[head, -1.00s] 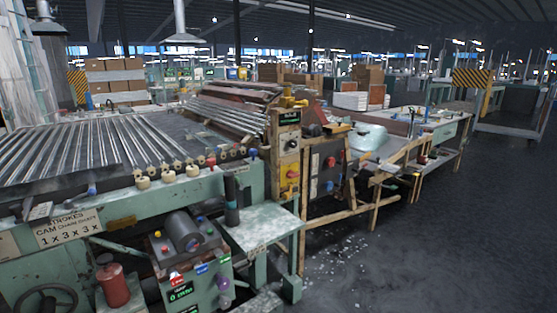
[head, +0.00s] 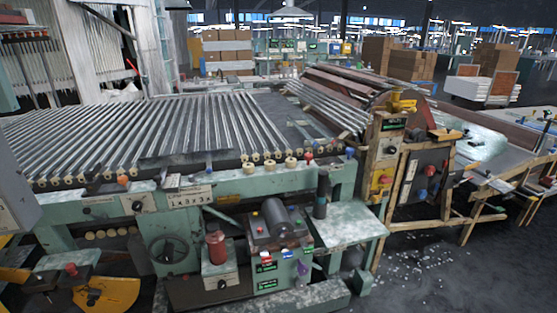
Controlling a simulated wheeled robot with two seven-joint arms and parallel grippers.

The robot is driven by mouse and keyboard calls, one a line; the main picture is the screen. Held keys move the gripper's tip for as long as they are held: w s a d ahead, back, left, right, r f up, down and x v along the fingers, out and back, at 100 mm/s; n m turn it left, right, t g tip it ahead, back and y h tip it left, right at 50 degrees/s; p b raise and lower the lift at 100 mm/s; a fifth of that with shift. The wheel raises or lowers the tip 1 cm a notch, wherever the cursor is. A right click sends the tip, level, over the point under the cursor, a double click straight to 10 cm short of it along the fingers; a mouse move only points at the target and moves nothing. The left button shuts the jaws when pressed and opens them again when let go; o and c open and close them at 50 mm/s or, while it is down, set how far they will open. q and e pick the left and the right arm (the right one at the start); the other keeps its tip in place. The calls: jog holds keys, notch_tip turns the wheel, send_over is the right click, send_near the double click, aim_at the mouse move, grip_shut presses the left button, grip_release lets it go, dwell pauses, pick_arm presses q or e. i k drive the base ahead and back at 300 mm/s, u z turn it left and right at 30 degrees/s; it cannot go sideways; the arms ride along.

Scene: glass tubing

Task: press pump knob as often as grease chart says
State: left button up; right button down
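The chart plate (head: 188,197) is fixed to the front rail of the green machine. Its small text is hard to read now; a second ago it read STROKES, CAM CHAIN SHAFT, 1x 3x 3x. A red cylinder (head: 216,250) with a dark top stands on a pale box low at the machine's front, right of a handwheel (head: 169,250). It looks like the pump, but I cannot tell for sure which part is its knob. Neither of my grippers is in view.
A grey motor (head: 276,217) and small green displays (head: 266,268) sit right of the red cylinder. A small table (head: 345,222) juts out beside them. Yellow machine parts (head: 105,293) stand at lower left. The dark floor (head: 450,265) at right is mostly open, with scattered debris.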

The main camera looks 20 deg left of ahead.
aim_at(212, 227)
jog(key=u, duration=1.3)
